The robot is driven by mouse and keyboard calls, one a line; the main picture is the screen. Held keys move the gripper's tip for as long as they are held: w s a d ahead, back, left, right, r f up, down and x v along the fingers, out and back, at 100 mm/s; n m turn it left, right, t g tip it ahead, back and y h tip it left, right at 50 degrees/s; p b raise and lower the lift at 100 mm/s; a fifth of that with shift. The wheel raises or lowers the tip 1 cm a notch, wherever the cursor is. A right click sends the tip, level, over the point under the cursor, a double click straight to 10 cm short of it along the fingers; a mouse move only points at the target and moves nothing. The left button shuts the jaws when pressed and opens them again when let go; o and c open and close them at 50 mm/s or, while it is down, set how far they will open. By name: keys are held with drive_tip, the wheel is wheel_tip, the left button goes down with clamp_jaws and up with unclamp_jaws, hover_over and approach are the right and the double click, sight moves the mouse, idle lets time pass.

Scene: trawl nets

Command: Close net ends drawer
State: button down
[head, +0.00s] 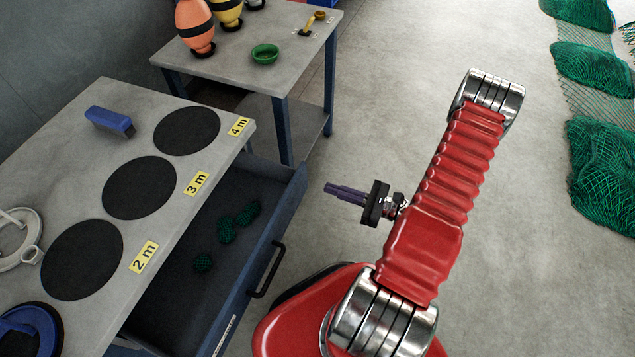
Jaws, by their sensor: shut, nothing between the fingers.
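The net ends drawer (277,213) is blue-grey and stands open under the workbench at the left, pulled out to the right. Several green net pieces (226,230) lie on its floor. A black bar handle (268,270) is on its front, and a partly readable label strip sits lower on that front. My gripper (328,188) is shut and empty, its purple-grey fingers pointing left. In the picture it is right of the drawer's front panel, apart from it. The near end of the drawer is cut off by the frame.
The workbench (70,125) carries black discs marked 2 m, 3 m and 4 m, and a blue block (109,121). A second table (225,72) behind holds floats and a green bowl (265,54). Green nets (600,165) lie at right. Floor between is clear.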

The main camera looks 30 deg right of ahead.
sight(305, 180)
drive_tip(key=shift+x, duration=3.1)
